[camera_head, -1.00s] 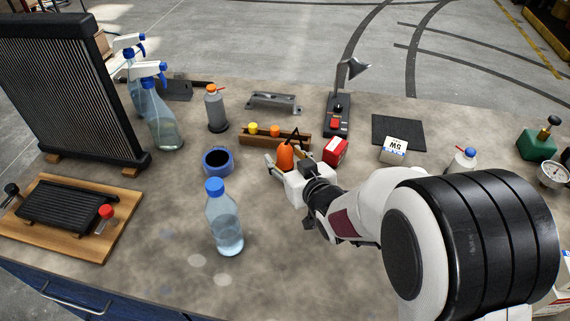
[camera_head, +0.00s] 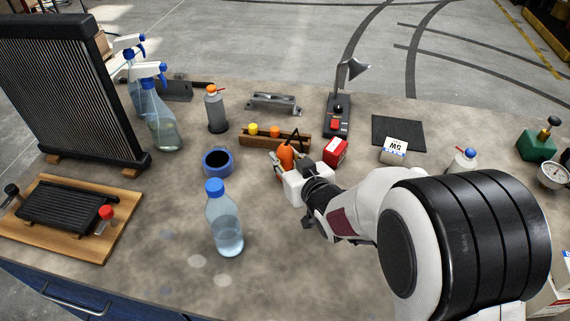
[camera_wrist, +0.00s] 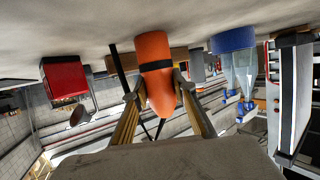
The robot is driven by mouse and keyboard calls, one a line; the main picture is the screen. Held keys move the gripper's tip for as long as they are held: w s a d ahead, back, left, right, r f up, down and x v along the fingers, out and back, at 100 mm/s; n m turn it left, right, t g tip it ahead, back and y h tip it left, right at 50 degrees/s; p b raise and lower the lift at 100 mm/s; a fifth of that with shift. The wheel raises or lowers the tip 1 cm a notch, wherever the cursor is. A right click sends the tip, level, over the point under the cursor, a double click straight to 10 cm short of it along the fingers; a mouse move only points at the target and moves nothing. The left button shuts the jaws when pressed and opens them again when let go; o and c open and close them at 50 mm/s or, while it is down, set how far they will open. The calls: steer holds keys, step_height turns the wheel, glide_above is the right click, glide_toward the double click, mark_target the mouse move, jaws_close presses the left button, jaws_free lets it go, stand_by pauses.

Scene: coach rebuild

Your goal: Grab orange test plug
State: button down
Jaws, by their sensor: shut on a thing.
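The orange test plug (camera_head: 287,153) is upright, with a dark band around it, just in front of a wooden rack. My gripper (camera_head: 283,162) is shut on it, with a finger on each side. In the wrist view the picture is upside down; the orange plug (camera_wrist: 156,72) sits between the two fingertips (camera_wrist: 157,88), which touch its sides. A thin dark lead or probe shows beside the plug. Whether the plug's base touches the bench cannot be told.
The wooden rack (camera_head: 262,139) holds yellow and orange plugs behind my gripper. A red box (camera_head: 335,152) stands close on the right. A blue cup (camera_head: 217,162) and a blue-capped bottle (camera_head: 224,221) stand to the left. The bench (camera_head: 300,250) in front is clear.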

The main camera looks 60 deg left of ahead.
steer(key=shift+r, duration=0.2)
steer(key=shift+r, duration=4.85)
